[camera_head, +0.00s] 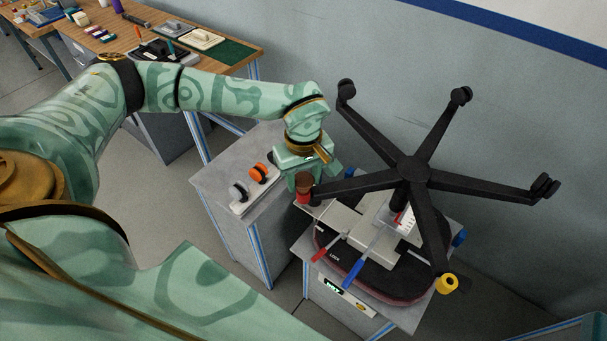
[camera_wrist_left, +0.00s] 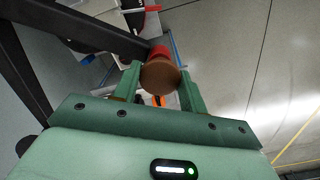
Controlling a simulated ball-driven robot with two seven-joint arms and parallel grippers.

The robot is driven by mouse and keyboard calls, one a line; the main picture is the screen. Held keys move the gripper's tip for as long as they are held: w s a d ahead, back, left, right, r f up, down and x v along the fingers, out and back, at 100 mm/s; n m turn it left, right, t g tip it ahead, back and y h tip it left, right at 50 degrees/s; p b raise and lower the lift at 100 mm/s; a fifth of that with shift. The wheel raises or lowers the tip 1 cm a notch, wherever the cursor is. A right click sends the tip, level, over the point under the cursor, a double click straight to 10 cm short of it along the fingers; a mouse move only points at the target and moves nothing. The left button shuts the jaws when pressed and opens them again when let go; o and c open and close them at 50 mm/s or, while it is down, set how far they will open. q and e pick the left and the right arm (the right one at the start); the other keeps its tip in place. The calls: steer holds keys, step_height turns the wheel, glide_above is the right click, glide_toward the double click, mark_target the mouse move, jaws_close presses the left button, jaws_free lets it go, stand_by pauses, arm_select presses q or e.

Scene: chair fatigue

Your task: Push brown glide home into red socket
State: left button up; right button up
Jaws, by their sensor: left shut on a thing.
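The upturned black chair base (camera_head: 413,170) has a red socket (camera_head: 303,198) at the end of its left leg. The brown glide (camera_head: 304,180) stands upright right above the red socket, between the fingers of my left gripper (camera_head: 305,184). My left gripper is shut on it. In the left wrist view, the round brown glide (camera_wrist_left: 160,76) sits between both fingers (camera_wrist_left: 160,82), with the red socket (camera_wrist_left: 157,53) just beyond it. The glide hides its own stem and the socket's mouth, so I cannot tell how deep it is in. My right gripper is out of view.
An orange glide (camera_head: 258,172) and a grey glide (camera_head: 239,191) stand in a rack left of the base. A yellow socket (camera_head: 446,284) ends the front leg. Other legs carry black casters (camera_head: 461,95). The dark seat (camera_head: 345,268) lies below. A workbench (camera_head: 110,35) stands behind.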

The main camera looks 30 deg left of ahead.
mark_target(304, 180)
arm_select(q)
steer(key=shift+f, duration=0.25)
steer(key=o, duration=1)
step_height(304, 180, up, 16)
steer(key=shift+r, duration=0.2)
steer(key=shift+d, duration=0.1)
